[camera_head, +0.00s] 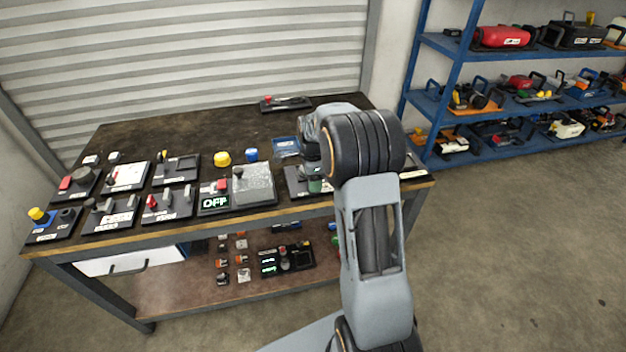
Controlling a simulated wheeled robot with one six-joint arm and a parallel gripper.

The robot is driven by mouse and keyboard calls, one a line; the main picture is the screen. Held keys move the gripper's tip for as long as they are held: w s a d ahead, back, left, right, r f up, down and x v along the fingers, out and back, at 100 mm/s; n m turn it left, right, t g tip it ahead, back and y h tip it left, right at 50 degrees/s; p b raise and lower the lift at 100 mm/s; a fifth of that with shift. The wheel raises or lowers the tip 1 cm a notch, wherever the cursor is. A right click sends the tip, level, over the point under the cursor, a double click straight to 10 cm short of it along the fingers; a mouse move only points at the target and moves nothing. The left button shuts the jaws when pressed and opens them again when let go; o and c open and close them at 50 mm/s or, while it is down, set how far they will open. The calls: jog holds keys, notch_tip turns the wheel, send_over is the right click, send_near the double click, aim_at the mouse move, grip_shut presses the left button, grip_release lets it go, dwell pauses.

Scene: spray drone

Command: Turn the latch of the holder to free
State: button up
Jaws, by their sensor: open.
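Several dark panels with knobs, levers and switches lie along the front of the workbench (190,135). I cannot tell for certain which of them is the holder or which part is its latch. My gripper (314,172) is at the end of my arm, low over the right part of the bench. It is close above a dark panel (296,181) with a pale label. A dark green part (315,186) shows right below my wrist, and I cannot tell whether it touches the gripper. My arm hides much of that panel, and the fingertips are not clear.
A panel with a lit OFF display (214,202) stands left of my gripper. A blue tray (286,147) lies behind it. A panel with a red part (268,101) lies at the back edge. The bench's back middle is clear. Blue shelving (433,42) stands at the right.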

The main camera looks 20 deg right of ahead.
jog(key=shift+f, duration=0.35)
jog(key=c, duration=0.9)
